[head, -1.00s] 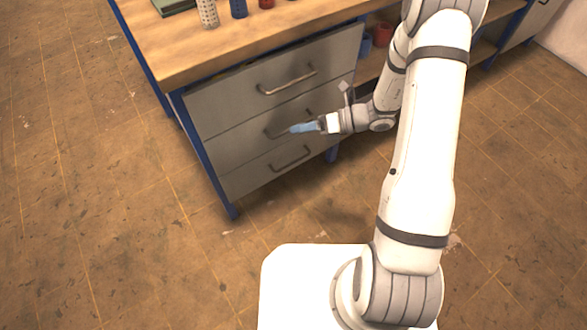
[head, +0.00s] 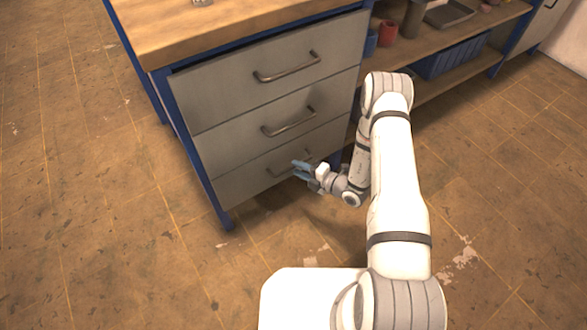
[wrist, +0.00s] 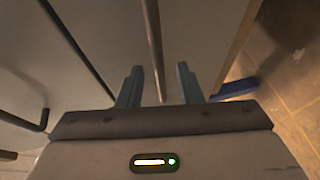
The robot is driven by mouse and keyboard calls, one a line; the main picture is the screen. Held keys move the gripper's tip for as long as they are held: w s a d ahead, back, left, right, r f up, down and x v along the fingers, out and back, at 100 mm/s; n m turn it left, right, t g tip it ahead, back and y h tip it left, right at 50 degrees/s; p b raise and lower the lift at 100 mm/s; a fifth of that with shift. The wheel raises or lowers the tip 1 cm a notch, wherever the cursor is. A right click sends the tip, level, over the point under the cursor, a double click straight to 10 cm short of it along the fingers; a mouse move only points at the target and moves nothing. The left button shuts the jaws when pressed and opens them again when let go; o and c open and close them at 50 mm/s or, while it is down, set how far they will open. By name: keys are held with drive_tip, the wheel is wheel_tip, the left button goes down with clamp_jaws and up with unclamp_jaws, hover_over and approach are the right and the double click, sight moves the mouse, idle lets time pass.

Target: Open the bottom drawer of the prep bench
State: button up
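The prep bench has a stack of three grey drawers with bar handles, all looking shut. The bottom drawer (head: 237,187) is the lowest, near the floor. Its handle (head: 277,168) is partly covered by my gripper (head: 301,170), which is at the handle's right part. In the wrist view, my gripper (wrist: 159,76) has its two blue-grey fingers apart. The bottom handle (wrist: 153,35) runs lengthwise into the gap between them, with a finger on each side. Whether either finger touches it I cannot tell.
The middle handle (head: 289,122) and top handle (head: 287,68) stick out above. A blue bench leg (head: 223,216) stands at the drawers' left corner. Open shelves (head: 447,40) with a blue crate (head: 450,58) are to the right. The floor (head: 120,250) before the drawers is clear.

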drive_tip(key=shift+b+x, duration=0.3)
drive_tip(key=shift+x, duration=1.15)
drive_tip(key=shift+c, duration=0.4)
clamp_jaws()
